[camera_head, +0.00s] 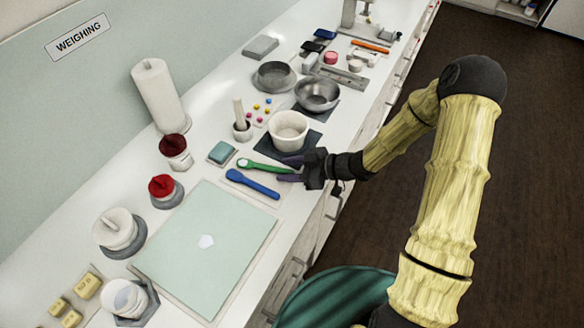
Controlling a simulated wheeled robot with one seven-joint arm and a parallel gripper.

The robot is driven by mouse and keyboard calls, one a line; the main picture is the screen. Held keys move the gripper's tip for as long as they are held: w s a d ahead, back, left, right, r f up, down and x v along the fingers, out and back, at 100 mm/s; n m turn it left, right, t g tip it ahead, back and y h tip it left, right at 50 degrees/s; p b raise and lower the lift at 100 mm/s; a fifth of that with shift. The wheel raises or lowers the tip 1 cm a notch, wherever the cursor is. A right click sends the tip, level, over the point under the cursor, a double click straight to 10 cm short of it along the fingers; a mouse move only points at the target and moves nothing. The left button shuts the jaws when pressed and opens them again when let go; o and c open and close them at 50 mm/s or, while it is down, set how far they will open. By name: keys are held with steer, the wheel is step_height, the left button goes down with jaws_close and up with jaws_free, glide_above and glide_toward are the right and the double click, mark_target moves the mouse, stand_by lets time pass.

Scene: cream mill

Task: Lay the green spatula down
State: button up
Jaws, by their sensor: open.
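The green spatula (262,166) lies on the white counter, between the blue spatula (252,184) and the white bowl (288,130). Its rounded end points left and its handle end reaches toward my gripper. My gripper (288,169) is open at the counter's front edge, with its dark fingers around or just above the handle end. I cannot tell whether the fingers touch the handle. The blue spatula's right end lies just below it.
A pale green mat (180,262) covers the near counter. A teal sponge (221,153), a paper towel roll (160,95), a red-lidded jar (165,188) and a steel bowl (317,93) stand around. A dark green bin (335,298) stands on the floor in front.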

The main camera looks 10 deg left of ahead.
steer(key=v, duration=1.7)
steer(key=shift+d+r+b, duration=0.15)
steer(key=shift+r+b, duration=0.05)
steer(key=shift+b, duration=0.1)
